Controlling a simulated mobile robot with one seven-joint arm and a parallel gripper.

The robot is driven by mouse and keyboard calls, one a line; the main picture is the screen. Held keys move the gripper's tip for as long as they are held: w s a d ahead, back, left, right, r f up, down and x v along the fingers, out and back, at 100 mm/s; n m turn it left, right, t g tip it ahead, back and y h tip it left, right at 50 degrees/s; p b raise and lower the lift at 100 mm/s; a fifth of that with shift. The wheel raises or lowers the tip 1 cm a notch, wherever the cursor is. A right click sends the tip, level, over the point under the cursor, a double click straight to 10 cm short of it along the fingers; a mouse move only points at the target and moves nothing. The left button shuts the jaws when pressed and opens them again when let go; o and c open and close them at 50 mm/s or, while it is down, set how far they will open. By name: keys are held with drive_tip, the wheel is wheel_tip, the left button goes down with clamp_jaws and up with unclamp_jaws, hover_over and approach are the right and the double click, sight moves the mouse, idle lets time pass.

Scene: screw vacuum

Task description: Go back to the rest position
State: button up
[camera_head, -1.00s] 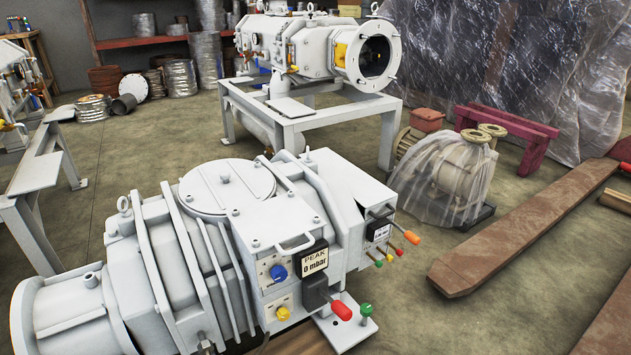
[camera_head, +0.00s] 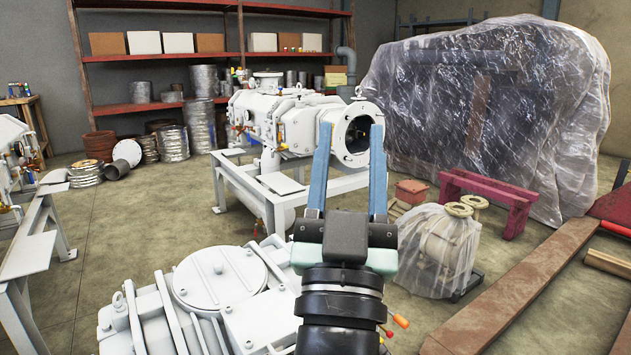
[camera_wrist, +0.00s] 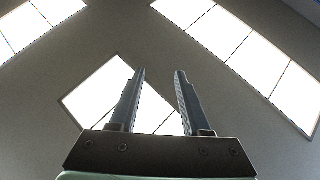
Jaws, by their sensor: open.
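My gripper (camera_head: 350,155) is raised in the lower middle of the head view, with its two blue-grey fingers pointing up. The fingers are apart and nothing is between them.
A second white pump (camera_head: 290,120) stands on a white frame behind. A plastic-wrapped part (camera_head: 440,245), a dark red trestle (camera_head: 490,195) and a long brown beam (camera_head: 520,290) lie to the right. A large wrapped block (camera_head: 490,110) and red shelves (camera_head: 210,55) stand at the back.

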drive_tip(key=s+a+r+n+t+y+p, duration=0.1)
drive_tip(key=s+a+r+y+p, duration=0.1)
drive_tip(key=s+r, duration=0.5)
drive_tip(key=s+a+r+n+t+y+p, duration=0.15)
drive_tip(key=s+r, duration=0.35)
drive_tip(key=r, duration=0.5)
wheel_tip(320, 180, up, 35)
drive_tip(key=p, duration=3.6)
drive_tip(key=shift+w+m+g+p, duration=0.35)
drive_tip(key=shift+g, duration=0.1)
drive_tip(key=shift+o, duration=0.2)
drive_tip(key=shift+r, duration=0.3)
drive_tip(key=shift+f, duration=0.1)
